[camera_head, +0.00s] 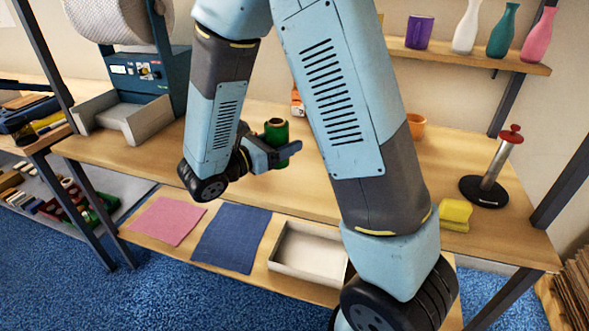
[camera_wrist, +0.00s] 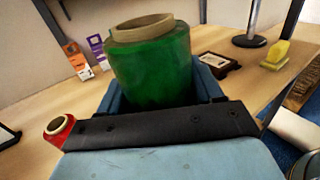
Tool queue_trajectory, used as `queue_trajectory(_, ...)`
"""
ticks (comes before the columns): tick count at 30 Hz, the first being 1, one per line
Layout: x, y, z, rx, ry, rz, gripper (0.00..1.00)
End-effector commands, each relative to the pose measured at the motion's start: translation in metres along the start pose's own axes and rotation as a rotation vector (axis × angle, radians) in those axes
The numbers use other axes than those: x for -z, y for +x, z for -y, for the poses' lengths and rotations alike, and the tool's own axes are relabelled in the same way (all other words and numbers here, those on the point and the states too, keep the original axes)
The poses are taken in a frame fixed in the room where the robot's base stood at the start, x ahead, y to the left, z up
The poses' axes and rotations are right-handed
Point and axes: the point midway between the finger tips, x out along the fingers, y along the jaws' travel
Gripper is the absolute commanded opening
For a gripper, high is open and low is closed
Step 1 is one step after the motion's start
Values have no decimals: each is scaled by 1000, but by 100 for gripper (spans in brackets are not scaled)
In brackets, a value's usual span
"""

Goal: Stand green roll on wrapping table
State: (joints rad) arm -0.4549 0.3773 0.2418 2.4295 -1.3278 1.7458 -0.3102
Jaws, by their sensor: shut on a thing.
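The green roll (camera_head: 277,133) is upright between the jaws of my gripper (camera_head: 277,156), over the wooden wrapping table (camera_head: 300,188). In the wrist view the green roll (camera_wrist: 150,65) shows its tan core ring on top, and my gripper (camera_wrist: 160,98) is shut around its lower part. The roll's bottom is hidden by the gripper, so I cannot tell whether it touches the table (camera_wrist: 250,82).
A red roll (camera_wrist: 60,128) stands left of the gripper in the wrist view. An orange cup (camera_head: 416,125), yellow sponge (camera_head: 456,214) and red-topped post (camera_head: 492,170) stand to the right. A machine (camera_head: 140,75) stands left. The table's front middle is clear.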

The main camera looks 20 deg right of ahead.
Motion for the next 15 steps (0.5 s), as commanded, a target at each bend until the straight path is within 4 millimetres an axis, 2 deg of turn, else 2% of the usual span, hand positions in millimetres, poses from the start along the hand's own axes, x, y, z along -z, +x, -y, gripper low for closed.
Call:
queue_trajectory(14, 40, 77, -46, 4, -2, 0, 26)
queue_trajectory(15, 48, 80, -49, 3, -4, 0, 26)
